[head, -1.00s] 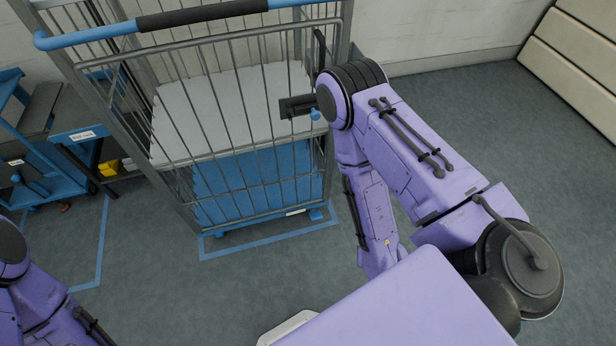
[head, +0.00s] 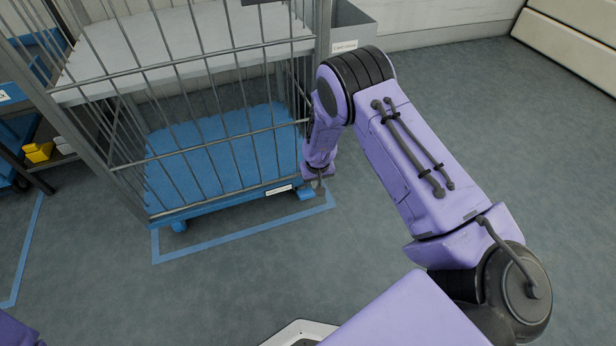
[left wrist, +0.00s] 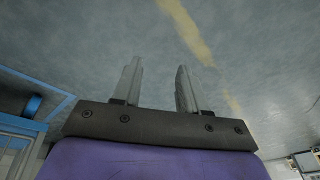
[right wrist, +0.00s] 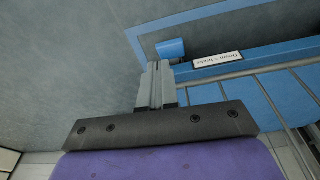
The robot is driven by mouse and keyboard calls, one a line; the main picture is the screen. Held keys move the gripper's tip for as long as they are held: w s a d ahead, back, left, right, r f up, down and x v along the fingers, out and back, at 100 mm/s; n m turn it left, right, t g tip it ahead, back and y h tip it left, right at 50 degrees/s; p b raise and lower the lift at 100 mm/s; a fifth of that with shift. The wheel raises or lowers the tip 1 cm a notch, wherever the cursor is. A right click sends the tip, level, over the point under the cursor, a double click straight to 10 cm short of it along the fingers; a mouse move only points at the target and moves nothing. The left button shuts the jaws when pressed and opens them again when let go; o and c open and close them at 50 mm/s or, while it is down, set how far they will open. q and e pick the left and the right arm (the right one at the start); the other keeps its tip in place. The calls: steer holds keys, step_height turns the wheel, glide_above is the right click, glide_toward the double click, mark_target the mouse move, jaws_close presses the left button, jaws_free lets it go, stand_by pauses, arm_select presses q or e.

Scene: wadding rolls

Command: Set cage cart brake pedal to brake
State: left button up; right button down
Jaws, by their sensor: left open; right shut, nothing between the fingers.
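The pedal also shows in the right wrist view (right wrist: 170,48), beside a white label (right wrist: 218,60). My right gripper (head: 319,188) is low beside the pedal, shut and empty. In the right wrist view its fingertips (right wrist: 159,68) appear just short of the pedal; I cannot tell whether they touch or whether the pedal is up or down. My left gripper (left wrist: 156,85) is open and empty over bare floor.
Blue floor tape (head: 245,237) runs around the cart's front. A rack with yellow items (head: 38,152) stands at the left. A grey labelled bin (head: 350,35) is behind the cart's right side. Floor in front and to the right is clear.

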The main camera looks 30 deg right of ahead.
steer(key=n+b, duration=0.1)
steer(key=b, duration=0.4)
glide_above(307, 194)
steer(key=s, duration=0.2)
step_height(307, 194, down, 3)
steer(key=shift+y, duration=0.3)
steer(key=f+b, duration=0.1)
steer(key=f, duration=0.1)
steer(key=w+f+b, duration=0.1)
steer(key=f+b, duration=0.1)
steer(key=f, duration=0.1)
steer(key=f+b, duration=0.2)
steer(key=f, duration=0.1)
steer(key=shift+w+d+f, duration=0.1)
steer(key=shift+w, duration=0.1)
steer(key=shift+w+f, duration=0.15)
steer(key=shift+f, duration=0.35)
arm_select(q)
steer(key=s+a+f+m+g+h, duration=0.1)
steer(key=s+f+m+g, duration=0.3)
steer(key=f, duration=0.7)
steer(key=shift+s+f+g, duration=0.3)
steer(key=shift+s+f, duration=0.1)
steer(key=shift+s, duration=0.45)
steer(key=shift+r+m, duration=0.1)
steer(key=shift+m, duration=0.2)
